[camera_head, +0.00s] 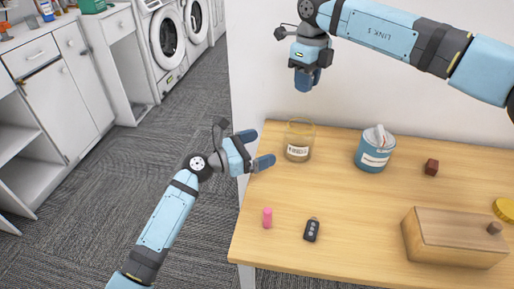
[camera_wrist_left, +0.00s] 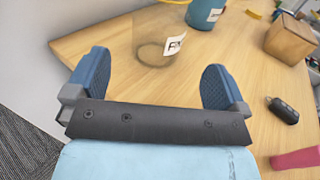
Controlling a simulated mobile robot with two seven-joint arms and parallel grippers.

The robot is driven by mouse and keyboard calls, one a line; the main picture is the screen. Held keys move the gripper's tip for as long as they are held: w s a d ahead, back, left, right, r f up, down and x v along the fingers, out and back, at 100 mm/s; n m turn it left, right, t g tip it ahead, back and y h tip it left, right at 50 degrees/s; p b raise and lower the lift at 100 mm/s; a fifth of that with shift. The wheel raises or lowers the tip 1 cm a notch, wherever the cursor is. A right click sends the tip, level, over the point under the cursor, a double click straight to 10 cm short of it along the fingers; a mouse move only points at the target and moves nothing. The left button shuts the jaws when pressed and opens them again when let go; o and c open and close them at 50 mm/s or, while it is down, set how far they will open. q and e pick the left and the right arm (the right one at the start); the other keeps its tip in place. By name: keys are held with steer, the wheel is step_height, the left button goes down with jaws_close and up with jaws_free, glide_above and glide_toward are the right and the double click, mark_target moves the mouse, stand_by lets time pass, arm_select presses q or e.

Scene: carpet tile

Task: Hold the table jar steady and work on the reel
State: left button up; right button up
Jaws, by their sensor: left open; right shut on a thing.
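The table jar (camera_head: 299,140), clear glass with a white label, stands upright near the table's back left. It also shows in the left wrist view (camera_wrist_left: 150,50), ahead of the fingers. My left gripper (camera_head: 256,148) is open and empty just left of the jar, its two blue fingers (camera_wrist_left: 158,82) apart and not touching it. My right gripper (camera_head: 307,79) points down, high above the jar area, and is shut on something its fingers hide. I cannot make out a reel in either view.
A blue tin (camera_head: 374,152) with a whitish thing in its top stands right of the jar. A wooden box (camera_head: 455,238), dark red cube (camera_head: 431,166), yellow lid (camera_head: 505,209), black key fob (camera_head: 312,229) and pink cylinder (camera_head: 267,217) are also on the table (camera_head: 345,205). A wall is behind.

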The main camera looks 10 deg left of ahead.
arm_select(q)
steer(key=x, duration=1.2)
steer(key=shift+s, duration=0.1)
steer(key=shift+c, duration=0.5)
